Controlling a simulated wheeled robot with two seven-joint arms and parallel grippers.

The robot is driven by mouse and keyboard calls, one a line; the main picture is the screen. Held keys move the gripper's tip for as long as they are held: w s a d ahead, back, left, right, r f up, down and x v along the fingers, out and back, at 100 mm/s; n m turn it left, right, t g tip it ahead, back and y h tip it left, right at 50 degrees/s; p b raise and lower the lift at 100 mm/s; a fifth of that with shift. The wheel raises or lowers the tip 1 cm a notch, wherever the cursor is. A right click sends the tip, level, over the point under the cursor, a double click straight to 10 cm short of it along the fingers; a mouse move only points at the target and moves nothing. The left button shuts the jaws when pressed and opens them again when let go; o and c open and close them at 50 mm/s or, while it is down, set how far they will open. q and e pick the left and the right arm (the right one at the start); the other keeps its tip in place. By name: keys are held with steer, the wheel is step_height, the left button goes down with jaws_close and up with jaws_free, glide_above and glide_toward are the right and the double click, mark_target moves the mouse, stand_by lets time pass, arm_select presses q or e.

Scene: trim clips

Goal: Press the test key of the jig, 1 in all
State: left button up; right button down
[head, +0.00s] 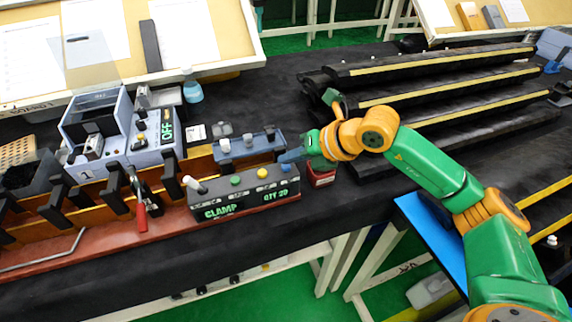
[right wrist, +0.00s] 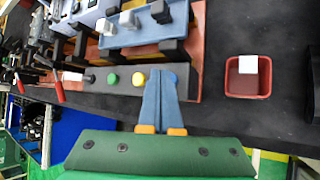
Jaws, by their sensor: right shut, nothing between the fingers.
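The jig's dark control box (head: 225,203) reads "CLAMP" and "QTY 20" in green on its front. Its top carries a lever with a white knob (head: 189,181), a green button (head: 236,180) and a yellow button (head: 262,173). No lettering tells which one is the test key. My right gripper (head: 284,158) is shut and empty, its blue fingers over the right end of the box. In the right wrist view, the fingertips (right wrist: 166,76) are just right of the yellow button (right wrist: 138,78) and hide the box top there. Contact cannot be told. My left gripper is out of view.
A blue-grey fixture block (head: 250,145) stands behind the box. A red bin (head: 320,178) sits close on the right. A red-handled tool (head: 141,217) lies at left. A grey-blue unit with a green "OFF" display (head: 167,131) stands back left. Black rails (head: 430,85) fill the back right.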

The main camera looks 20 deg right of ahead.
steer(key=shift+f+b, duration=0.45)
steer(key=shift+b, duration=0.05)
stand_by(0.6)
steer(key=shift+r+p, duration=0.65)
steer(key=shift+r, duration=0.25)
steer(key=shift+r, duration=0.1)
step_height(320, 180, up, 5)
steer(key=p, duration=0.3)
steer(key=shift+p, duration=0.35)
